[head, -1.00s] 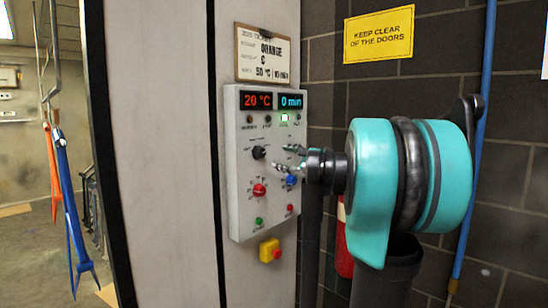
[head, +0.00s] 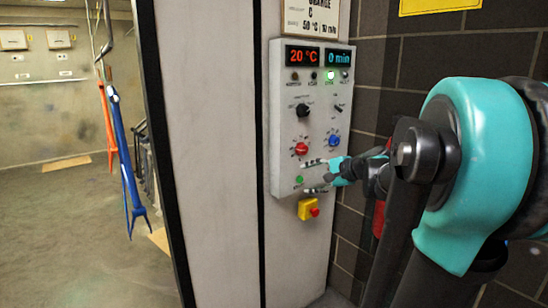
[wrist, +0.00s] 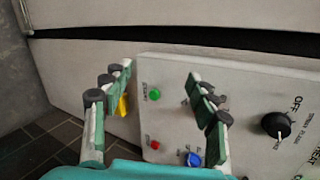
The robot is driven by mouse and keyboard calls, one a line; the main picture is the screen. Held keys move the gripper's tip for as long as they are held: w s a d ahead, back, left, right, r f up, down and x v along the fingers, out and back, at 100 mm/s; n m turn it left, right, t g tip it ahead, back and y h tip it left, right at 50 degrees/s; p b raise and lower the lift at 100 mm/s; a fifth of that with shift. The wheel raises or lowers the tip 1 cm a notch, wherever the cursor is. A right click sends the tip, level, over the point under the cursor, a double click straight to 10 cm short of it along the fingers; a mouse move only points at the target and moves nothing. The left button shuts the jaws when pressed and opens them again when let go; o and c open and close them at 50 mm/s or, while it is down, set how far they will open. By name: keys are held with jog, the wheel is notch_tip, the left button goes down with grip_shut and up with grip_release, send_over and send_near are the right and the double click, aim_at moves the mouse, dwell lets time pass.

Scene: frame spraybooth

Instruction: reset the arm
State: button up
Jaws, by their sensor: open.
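My gripper (head: 314,176) is open and empty in front of the lower part of the grey control panel (head: 285,125). Its two fingers stand apart near the green button (head: 299,180), above the yellow box with a red button (head: 308,209). In the wrist view my gripper (wrist: 160,80) has its fingers spread, with the panel (wrist: 225,85) beyond and the green button (wrist: 154,94) showing between them. I cannot tell whether a fingertip touches the panel. My teal and black arm fills the right of the head view.
The panel reads 20 °C and 0 min, with a green lamp (head: 331,76) lit. It has a black knob (head: 303,110), red knob (head: 301,149) and blue knob (head: 334,140). A blue frame (head: 128,170) hangs at left. A brick wall (head: 375,75) stands right.

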jog(key=s+f+n+g+h, duration=0.3)
jog(key=s+f+n, duration=0.3)
jog(key=s+f, duration=0.7)
jog(key=s+d+f+n+g+h, duration=0.1)
jog(key=s+d+f+n+h, duration=0.1)
jog(key=s+f, duration=0.3)
jog(key=s+d+f+n+g+h, duration=0.1)
jog(key=s+d+f+n+h, duration=0.2)
jog(key=f, duration=0.5)
jog(key=shift+s+d+n+h, duration=0.25)
jog(key=shift+s+n, duration=0.45)
jog(key=shift+s, duration=0.4)
